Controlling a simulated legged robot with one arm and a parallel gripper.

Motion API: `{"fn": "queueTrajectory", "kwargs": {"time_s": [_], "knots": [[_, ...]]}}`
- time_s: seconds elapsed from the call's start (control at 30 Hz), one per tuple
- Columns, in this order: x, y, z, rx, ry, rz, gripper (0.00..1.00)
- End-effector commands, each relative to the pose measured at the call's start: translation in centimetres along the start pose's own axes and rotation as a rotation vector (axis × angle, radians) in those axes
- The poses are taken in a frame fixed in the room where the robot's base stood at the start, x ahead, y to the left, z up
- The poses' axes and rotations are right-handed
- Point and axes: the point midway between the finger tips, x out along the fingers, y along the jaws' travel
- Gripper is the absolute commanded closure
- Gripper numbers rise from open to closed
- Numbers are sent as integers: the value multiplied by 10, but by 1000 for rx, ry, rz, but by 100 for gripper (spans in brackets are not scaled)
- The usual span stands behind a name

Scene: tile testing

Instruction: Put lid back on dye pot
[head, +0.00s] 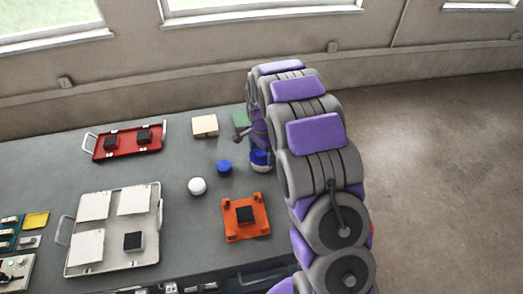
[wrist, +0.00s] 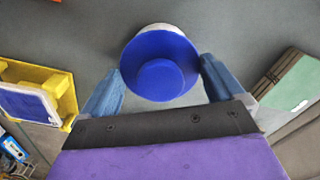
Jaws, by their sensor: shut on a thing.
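A round blue lid (wrist: 152,52) with a raised knob is between the two blue fingers of my gripper (wrist: 160,84) in the wrist view. My gripper is shut on it. The white rim of the dye pot (wrist: 160,29) shows behind the lid's far edge; whether lid and pot touch I cannot tell. In the head view the blue-and-white pot (head: 260,158) stands on the table just below my gripper (head: 259,137), partly hidden by my arm. The lid cannot be told apart there.
Left of the pot are a small blue round piece (head: 224,167) and a white round piece (head: 197,186). An orange fixture (head: 232,231) stands in front. A tan block (head: 205,126) and a green block (head: 240,119) lie behind. A red tray (head: 100,147) and a white tray (head: 152,250) are farther left.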

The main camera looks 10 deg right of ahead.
Motion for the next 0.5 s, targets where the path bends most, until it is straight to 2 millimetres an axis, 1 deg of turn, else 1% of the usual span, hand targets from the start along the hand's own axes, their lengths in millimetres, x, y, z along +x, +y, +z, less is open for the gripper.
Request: {"fn": "queueTrajectory", "kwargs": {"time_s": [0.27, 0.3, 0.37, 0.5], "knots": [[0, 0, 0, 0, 0, 0, 34], [0, 0, 0, 0, 0, 0, 4], [0, 0, 0, 0, 0, 0, 0], [0, 0, 0, 0, 0, 0, 0]]}}
